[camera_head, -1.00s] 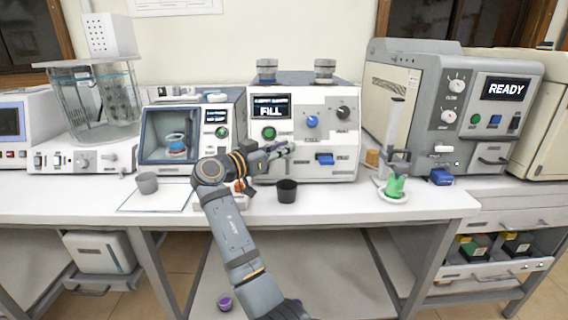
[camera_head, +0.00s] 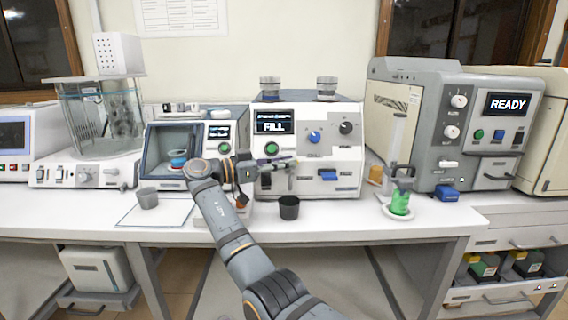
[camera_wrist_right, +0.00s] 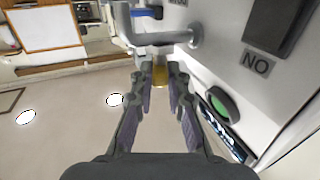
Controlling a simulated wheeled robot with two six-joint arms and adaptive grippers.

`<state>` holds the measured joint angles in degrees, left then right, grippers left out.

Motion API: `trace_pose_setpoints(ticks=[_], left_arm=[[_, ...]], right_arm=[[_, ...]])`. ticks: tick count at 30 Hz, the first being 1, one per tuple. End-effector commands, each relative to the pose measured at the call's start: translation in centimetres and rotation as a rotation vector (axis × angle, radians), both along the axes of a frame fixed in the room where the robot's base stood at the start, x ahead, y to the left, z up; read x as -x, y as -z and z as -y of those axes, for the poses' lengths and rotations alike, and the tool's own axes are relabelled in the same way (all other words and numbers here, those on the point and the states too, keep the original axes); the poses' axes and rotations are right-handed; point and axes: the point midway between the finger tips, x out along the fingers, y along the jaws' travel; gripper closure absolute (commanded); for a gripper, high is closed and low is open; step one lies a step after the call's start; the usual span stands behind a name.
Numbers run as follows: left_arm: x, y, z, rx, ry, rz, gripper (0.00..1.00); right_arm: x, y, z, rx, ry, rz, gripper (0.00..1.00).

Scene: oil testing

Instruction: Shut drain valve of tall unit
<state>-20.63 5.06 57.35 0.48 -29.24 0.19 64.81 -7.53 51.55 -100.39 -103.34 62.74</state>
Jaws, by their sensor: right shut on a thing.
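The white unit (camera_head: 350,115) with the FILL screen stands at the middle of the bench. My right gripper (camera_head: 292,162) is at its front, just below the green button (camera_head: 271,149). In the right wrist view, the fingers (camera_wrist_right: 160,85) are closed on a small yellowish part (camera_wrist_right: 160,70) by a grey bent pipe (camera_wrist_right: 180,40). I take this part for the valve handle, but its exact shape and position are mostly hidden by the fingers. A blue lever (camera_head: 328,176) sits to the right on the same front. My left gripper is out of view.
A black cup (camera_head: 289,208) stands on the bench below the gripper. A grey cup (camera_head: 148,199) is on the left.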

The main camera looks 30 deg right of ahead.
Motion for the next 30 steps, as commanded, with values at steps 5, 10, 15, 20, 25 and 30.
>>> trace_pose_setpoints(ticks=[5, 10, 15, 20, 25, 30], left_arm=[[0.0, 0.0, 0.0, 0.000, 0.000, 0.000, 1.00], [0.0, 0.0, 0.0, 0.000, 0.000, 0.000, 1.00], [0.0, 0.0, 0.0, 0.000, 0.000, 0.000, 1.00], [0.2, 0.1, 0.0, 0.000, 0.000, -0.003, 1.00], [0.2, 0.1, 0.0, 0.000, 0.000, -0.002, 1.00], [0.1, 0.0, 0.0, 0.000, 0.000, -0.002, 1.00]], right_arm=[[0.0, 0.1, 0.0, -0.002, 0.001, -0.002, 1.00], [0.0, 0.1, 0.0, -0.001, 0.000, -0.002, 0.62], [0.0, 0.1, 0.0, -0.001, -0.001, -0.001, 0.62], [-0.1, 0.1, -0.4, -0.001, -0.002, -0.001, 0.62], [-0.6, 0.0, -3.3, -0.002, -0.005, -0.003, 0.62], [-1.1, 0.0, -6.1, -0.001, -0.003, -0.003, 0.62]])
